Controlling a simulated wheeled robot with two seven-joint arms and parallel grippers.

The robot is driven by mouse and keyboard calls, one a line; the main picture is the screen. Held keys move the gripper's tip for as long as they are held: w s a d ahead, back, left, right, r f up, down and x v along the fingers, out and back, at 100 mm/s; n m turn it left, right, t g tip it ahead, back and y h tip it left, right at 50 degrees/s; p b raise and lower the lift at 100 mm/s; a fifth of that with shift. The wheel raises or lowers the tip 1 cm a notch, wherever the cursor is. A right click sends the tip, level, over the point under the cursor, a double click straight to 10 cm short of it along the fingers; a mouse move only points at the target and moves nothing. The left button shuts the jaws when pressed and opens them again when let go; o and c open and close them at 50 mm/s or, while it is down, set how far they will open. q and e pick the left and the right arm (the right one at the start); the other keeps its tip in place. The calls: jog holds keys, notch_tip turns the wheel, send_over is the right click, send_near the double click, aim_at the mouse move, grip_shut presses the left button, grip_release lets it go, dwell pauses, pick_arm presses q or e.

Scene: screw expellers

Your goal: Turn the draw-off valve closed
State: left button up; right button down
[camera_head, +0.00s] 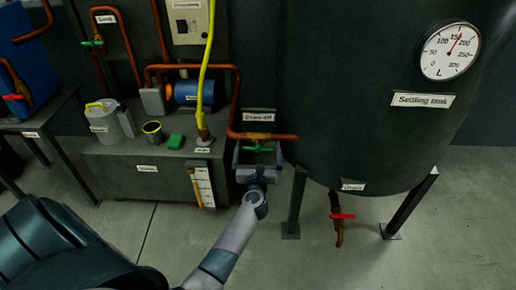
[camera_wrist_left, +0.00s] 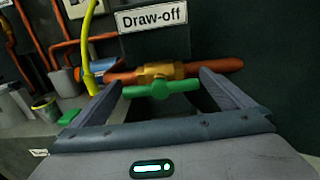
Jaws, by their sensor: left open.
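The draw-off valve has a green bar handle (camera_head: 261,149) on a brass body (camera_wrist_left: 160,71) set in a copper pipe, under the "Draw-off" label (camera_head: 259,115). In the left wrist view, the green handle (camera_wrist_left: 161,88) lies nearly parallel to the pipe. My left gripper (camera_head: 257,154) is open, with one finger to each side of the handle. Whether the fingertips touch the pipe I cannot tell. My right gripper is out of view.
The big dark settling tank (camera_head: 370,130) stands right of the valve, with a red-handled drain valve (camera_head: 342,216) below it. A yellow hose (camera_head: 207,70) rises left of the valve. A jug (camera_head: 103,122), a cup (camera_head: 153,132) and a green block (camera_head: 175,141) stand on the cabinet (camera_head: 115,165).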

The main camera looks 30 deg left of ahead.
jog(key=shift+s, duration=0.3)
